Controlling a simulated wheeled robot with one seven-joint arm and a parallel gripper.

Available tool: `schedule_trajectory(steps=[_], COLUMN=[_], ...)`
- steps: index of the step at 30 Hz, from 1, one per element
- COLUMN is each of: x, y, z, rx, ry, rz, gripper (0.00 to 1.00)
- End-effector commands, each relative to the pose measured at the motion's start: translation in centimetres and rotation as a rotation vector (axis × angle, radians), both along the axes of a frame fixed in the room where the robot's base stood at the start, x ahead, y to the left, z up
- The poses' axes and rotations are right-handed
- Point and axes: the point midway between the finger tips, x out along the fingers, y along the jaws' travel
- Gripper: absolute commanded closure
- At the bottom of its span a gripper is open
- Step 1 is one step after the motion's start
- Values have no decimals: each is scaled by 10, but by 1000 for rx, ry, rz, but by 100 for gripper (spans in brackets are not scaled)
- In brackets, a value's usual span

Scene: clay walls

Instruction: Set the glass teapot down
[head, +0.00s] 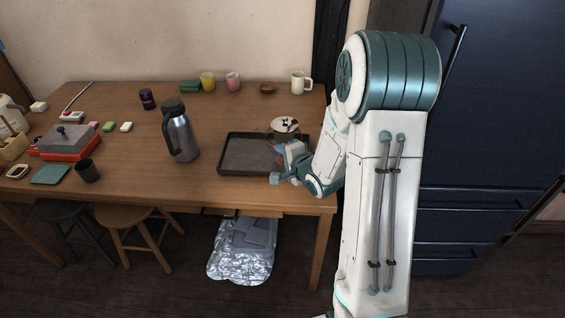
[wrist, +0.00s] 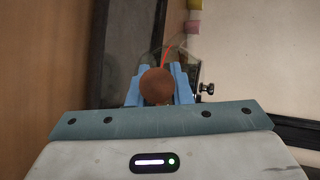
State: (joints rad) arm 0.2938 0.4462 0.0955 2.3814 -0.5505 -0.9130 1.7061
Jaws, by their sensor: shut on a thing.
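In the wrist view, my blue fingers (wrist: 158,92) are shut on a brown round-ended part (wrist: 157,86) of the teapot. The clear body (wrist: 150,57) shows faintly beyond it. The fingertips are largely hidden in the head view. I cannot tell whether the teapot's base touches the tray or is just above it.
A steel flask (head: 180,137) stands left of the tray on the wooden table (head: 130,180). A brown bowl (head: 267,88), pink cup (head: 233,82), yellow cup (head: 208,82) and white mug (head: 299,83) stand along the back. The left part of the tray is bare.

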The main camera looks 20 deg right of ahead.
Motion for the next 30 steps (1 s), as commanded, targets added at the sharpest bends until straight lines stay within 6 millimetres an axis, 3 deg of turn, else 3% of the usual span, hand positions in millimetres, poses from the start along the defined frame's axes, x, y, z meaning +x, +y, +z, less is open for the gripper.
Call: schedule_trajectory(steps=[5,15,16,18,30], x=[0,0,0,0,-3], y=[1,0,0,0,-1], z=[-26,-29,-30,-29,-25], rx=[0,-1,-1,-1,-1], ry=[1,-2,1,1,0], rz=[2,2,1,1,0], gripper=[100,100,79,60,60])
